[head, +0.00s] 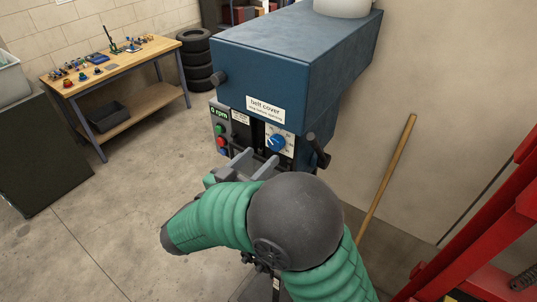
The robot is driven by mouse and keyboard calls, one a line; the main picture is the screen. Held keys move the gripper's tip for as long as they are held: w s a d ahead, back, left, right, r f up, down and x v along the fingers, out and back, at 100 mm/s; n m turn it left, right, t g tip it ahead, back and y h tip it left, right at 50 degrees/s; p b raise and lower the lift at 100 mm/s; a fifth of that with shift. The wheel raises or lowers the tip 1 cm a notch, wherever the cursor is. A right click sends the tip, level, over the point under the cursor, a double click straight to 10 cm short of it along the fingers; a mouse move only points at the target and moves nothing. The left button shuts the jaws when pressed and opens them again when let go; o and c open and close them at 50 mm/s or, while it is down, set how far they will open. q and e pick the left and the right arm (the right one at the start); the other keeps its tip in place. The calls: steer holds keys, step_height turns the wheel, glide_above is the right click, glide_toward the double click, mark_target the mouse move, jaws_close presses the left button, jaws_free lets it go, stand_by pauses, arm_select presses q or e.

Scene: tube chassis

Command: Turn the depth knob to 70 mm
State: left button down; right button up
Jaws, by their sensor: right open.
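The depth knob (277,141) is a round blue knob with a white pointer mark on a white dial plate (290,147), on the front of the blue drill press (262,80). The dial's numbers are too small to read. My right gripper (253,160) is open, with its two grey fingers just below and left of the knob in the picture. Nothing shows between the fingers, and I cannot tell how far they are from the knob in depth. My right arm hides the lower part of the machine. My left gripper is not in view.
Green and red buttons and a "0 rpm" display (219,112) sit left of the knob. A black handle (318,150) sticks out at the right. A workbench (112,58) and stacked tires (197,60) stand at the back left. A wooden pole (388,175) leans on the wall.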

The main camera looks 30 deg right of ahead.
steer(key=b+v, duration=0.3)
steer(key=v, duration=0.8)
steer(key=shift+a, duration=0.35)
steer(key=shift+w+d+f, duration=0.1)
steer(key=shift+w+d, duration=0.05)
